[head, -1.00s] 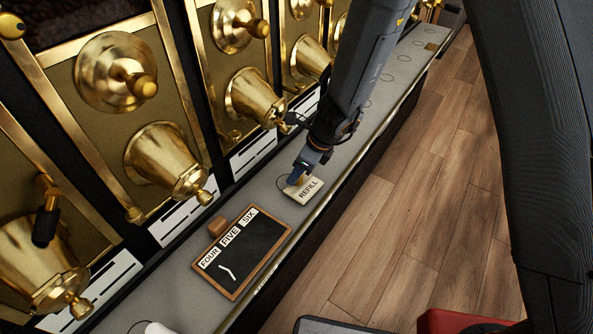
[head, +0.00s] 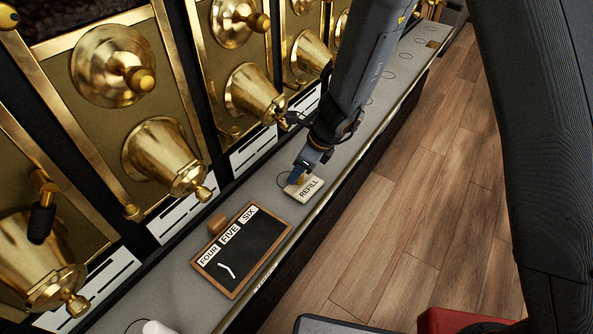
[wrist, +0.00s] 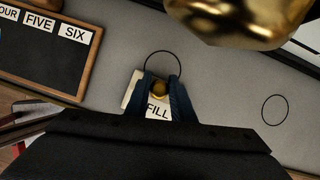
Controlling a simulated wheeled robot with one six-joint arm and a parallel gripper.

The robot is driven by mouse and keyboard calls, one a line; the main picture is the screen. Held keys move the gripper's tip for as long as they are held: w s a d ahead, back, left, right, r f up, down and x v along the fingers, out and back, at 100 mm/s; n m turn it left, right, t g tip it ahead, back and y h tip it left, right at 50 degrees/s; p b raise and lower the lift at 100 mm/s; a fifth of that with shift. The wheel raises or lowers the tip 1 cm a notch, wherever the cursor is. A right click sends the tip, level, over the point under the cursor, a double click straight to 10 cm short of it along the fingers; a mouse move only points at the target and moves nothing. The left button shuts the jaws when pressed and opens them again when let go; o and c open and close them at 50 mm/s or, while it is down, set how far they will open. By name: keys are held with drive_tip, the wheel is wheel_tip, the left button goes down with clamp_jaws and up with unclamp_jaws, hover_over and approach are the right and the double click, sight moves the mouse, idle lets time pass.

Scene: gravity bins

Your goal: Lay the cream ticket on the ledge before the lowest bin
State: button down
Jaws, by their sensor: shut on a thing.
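The cream ticket (head: 309,189), printed REFILL, is at the grey ledge (head: 345,150) in the head view, partly over a thin black ring outline. In the wrist view the ticket (wrist: 131,92) shows between and beside my fingers, with part of its word hidden. My gripper (head: 294,182) is shut on a small brass-coloured knob (wrist: 159,88) on the ticket. I cannot tell whether the ticket touches the ledge or hangs just above it. Brass bins with spouts (head: 165,155) line the wall behind the ledge; their fill levels are mostly hidden.
A brass spout (wrist: 245,20) is close above my gripper. The ledge beyond has ring outlines and looks clear.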

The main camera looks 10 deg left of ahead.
sight(307, 184)
drive_tip(key=shift+f, duration=0.25)
drive_tip(key=c, duration=1.4)
unclamp_jaws()
drive_tip(key=shift+c, duration=0.2)
drive_tip(key=shift+r, duration=0.1)
drive_tip(key=p+v, duration=0.1)
drive_tip(key=v, duration=0.6)
drive_tip(key=shift+r, duration=0.35)
drive_tip(key=shift+d, duration=0.15)
